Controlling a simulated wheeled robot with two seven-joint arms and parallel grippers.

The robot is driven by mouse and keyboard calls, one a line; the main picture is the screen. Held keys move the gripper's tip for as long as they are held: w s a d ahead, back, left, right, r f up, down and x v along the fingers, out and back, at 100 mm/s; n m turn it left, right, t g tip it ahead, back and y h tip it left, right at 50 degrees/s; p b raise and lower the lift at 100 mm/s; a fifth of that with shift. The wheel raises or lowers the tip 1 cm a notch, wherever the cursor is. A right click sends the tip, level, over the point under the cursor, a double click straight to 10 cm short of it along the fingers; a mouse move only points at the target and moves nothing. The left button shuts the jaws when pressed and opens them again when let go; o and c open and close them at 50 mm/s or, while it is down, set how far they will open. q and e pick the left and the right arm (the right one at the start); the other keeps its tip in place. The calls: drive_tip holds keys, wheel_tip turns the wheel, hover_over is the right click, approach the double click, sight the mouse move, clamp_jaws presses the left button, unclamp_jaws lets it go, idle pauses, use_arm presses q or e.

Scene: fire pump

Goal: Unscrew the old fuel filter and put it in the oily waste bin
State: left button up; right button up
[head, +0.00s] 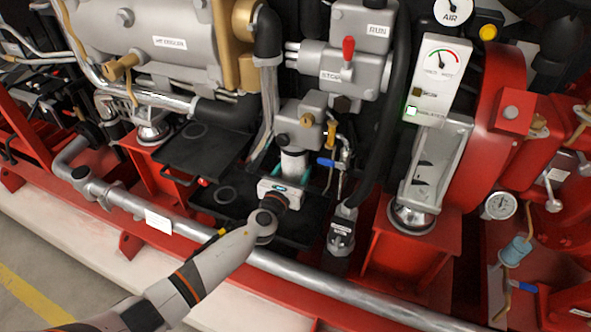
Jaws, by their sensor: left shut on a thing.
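The old fuel filter (294,162) is a pale, upright cylinder under the grey filter head (302,118) in the middle of the head view. Its top meets the underside of the head. My left gripper (290,177) reaches up from the lower left and is shut on the filter. The gripper body hides the filter's lower end. My right gripper is not in view. I cannot make out an oily waste bin in this view.
A black tray (240,210) lies below the filter. A blue-handled valve (326,162) and thin pipes stand close on its right. A thick black hose (380,125) runs down farther right. A silver pipe (330,286) crosses in front above the red frame.

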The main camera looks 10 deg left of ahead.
use_arm(q)
drive_tip(key=shift+r+n+y, duration=0.1)
drive_tip(key=shift+n+y, duration=0.2)
drive_tip(key=shift+y, duration=0.2)
drive_tip(key=shift+w, duration=0.1)
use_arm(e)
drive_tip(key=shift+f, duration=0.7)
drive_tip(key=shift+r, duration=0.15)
